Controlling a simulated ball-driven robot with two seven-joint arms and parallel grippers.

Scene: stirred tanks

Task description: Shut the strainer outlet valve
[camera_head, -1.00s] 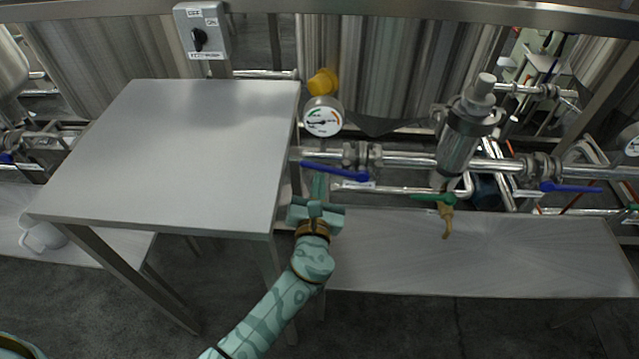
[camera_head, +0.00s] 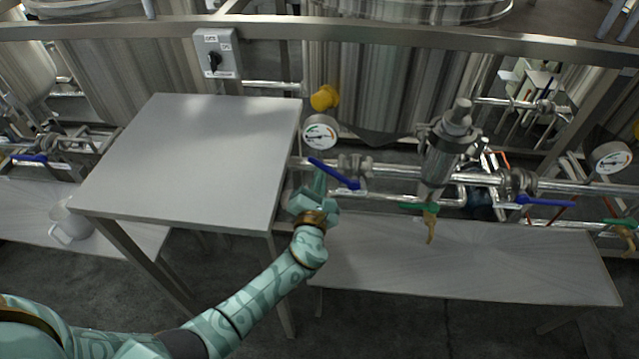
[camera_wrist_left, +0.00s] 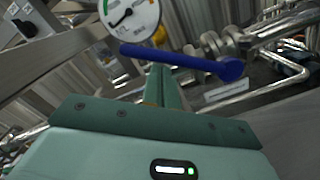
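A blue lever handle (camera_head: 335,174) sits on the pipe left of the upright metal strainer housing (camera_head: 441,152), below a gauge. A second blue lever (camera_head: 545,201) is on the pipe right of the housing. The labels are too small to read, so I cannot tell which is named the outlet. My left gripper (camera_head: 318,182) is at the left lever, its fingers together with nothing seen between them. In the left wrist view, the lever (camera_wrist_left: 180,61) crosses just beyond the fingertips (camera_wrist_left: 160,72); contact is unclear. My right gripper is not in view.
A steel table (camera_head: 190,160) stands left of my gripper. A low steel bench (camera_head: 470,262) runs under the pipes. A dial gauge (camera_head: 320,134) and a yellow knob (camera_head: 324,97) are just above the lever. A green-handled tap (camera_head: 425,208) hangs below the housing.

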